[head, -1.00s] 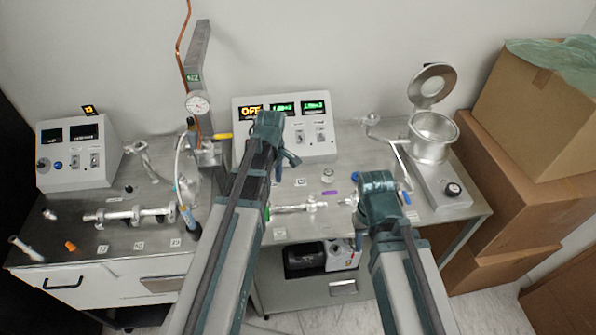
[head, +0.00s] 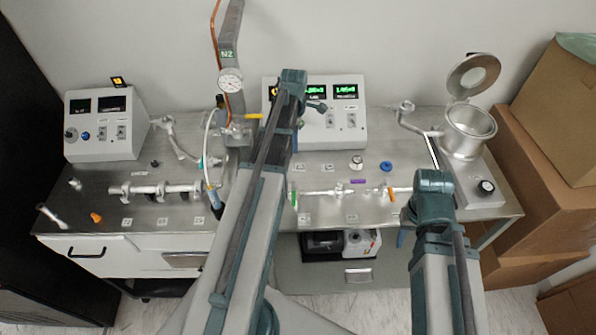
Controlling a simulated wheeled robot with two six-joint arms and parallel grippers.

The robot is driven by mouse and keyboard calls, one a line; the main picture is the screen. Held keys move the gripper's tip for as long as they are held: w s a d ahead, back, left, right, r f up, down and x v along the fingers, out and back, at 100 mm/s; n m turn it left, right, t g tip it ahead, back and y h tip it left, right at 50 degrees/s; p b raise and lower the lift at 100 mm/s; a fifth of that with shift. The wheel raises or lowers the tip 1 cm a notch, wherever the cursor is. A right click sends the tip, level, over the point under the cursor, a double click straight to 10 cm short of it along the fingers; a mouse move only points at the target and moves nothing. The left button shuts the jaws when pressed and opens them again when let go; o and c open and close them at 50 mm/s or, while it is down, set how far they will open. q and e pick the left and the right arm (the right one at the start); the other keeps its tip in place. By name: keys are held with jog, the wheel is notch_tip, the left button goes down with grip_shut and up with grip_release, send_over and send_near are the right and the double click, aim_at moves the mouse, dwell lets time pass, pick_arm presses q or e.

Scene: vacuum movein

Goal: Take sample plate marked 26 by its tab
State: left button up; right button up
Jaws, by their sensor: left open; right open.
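No plate marked 26 can be made out. Several small pale labelled squares lie on the bench, one near the middle front (head: 305,217) and one further back (head: 299,167), but their marks are too small to read. My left gripper (head: 308,112) is open, high in front of the middle control box, with its fingers partly hidden by the arm. My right gripper (head: 404,226) is open near the bench's front edge, right of the glass tube (head: 335,192) with the green and orange ends. Neither gripper is seen holding anything.
The control box (head: 345,128) stands at the back centre and a metal pot with raised lid (head: 470,130) at the right. Cardboard boxes (head: 545,185) crowd the right. A purple piece (head: 358,181) lies mid-bench.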

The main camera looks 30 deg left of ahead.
pick_arm(q)
jog(key=b, duration=0.5)
send_over(294, 164)
jog(key=shift+w+f, duration=0.15)
jog(key=shift+f, duration=2.65)
jog(key=shift+f, duration=0.1)
notch_tip(294, 164, down, 5)
jog(key=b, duration=0.4)
jog(key=shift+b, duration=0.4)
grip_shut()
